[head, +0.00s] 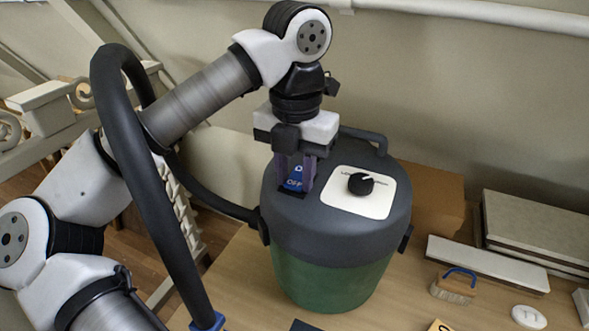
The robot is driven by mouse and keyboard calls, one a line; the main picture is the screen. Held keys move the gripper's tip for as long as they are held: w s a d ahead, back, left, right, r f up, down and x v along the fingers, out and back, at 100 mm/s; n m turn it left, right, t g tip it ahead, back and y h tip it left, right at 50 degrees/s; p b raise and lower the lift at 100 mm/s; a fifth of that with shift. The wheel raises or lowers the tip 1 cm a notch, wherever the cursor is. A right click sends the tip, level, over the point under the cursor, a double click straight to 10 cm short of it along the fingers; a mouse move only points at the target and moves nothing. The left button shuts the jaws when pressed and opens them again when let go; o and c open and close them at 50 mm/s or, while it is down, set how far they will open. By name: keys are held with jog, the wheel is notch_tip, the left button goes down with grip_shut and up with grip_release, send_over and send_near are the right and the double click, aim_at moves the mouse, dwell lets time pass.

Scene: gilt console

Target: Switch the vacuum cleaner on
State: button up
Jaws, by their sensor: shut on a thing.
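The vacuum cleaner (335,235) stands upright on the wooden surface. It has a dark grey lid and a green lower body. A blue switch (295,183) marked "OFF" is set in the left part of the lid. My gripper (296,186) points down from above, its two purple fingers shut on the blue switch, one on each side. The switch's label shows between the fingers; its edges are partly hidden by them. A black knob (360,184) sits on a white plate to the right of the switch.
A black hose (140,180) arcs up at the left and joins the vacuum's side. A brush (454,286), a white disc (528,316) and pale slabs (487,264) lie at the right on the wooden surface (400,300). A cardboard box (438,200) stands behind the vacuum.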

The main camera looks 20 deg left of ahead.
jog(key=g+p, duration=0.1)
jog(key=r+g+p, duration=0.1)
jog(key=p, duration=0.1)
jog(key=shift+w+g, duration=0.3)
jog(key=shift+w+f+g+p, duration=0.1)
jog(key=shift+w+g+p, duration=0.05)
jog(key=shift+g+p, duration=0.55)
jog(key=shift+f+p, duration=0.25)
jog(key=shift+p, duration=0.05)
jog(key=o, duration=1)
jog(key=shift+w+r, duration=0.1)
